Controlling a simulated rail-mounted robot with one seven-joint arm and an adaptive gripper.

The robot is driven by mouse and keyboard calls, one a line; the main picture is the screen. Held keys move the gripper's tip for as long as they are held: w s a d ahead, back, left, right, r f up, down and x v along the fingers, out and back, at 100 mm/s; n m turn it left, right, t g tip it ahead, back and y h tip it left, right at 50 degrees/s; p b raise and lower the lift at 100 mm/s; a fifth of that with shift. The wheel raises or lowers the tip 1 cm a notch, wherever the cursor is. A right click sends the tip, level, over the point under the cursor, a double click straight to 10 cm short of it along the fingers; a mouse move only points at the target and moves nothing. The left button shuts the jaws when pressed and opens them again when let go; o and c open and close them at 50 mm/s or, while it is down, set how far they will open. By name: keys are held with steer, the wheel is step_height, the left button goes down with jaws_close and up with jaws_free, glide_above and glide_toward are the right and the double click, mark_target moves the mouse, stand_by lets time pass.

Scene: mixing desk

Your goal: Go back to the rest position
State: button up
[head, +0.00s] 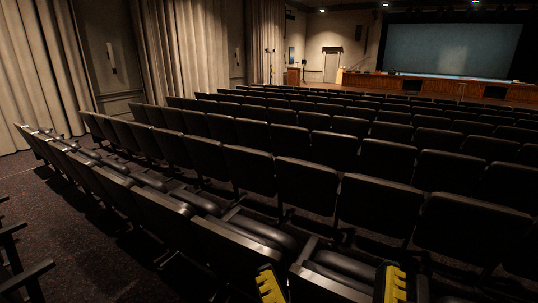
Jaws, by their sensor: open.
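My gripper (330,284) shows at the bottom edge of the head view, right of the middle. Its two yellow ridged fingertips stand well apart with nothing between them. The left fingertip tilts, and the right one stands nearly upright. Dark seats show behind and between the fingertips. The rest of the gripper and my arm are out of view. No mixing desk shows in this view.
Rows of dark folding seats (305,185) fill the hall. A carpeted aisle (75,235) lies at the left, by beige curtains (185,50). A stage with a pale screen (455,50) is at the far right. A door (331,66) stands in the back wall.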

step_height(320, 180, up, 41)
steer(key=p, duration=3.7)
steer(key=shift+f, duration=0.2)
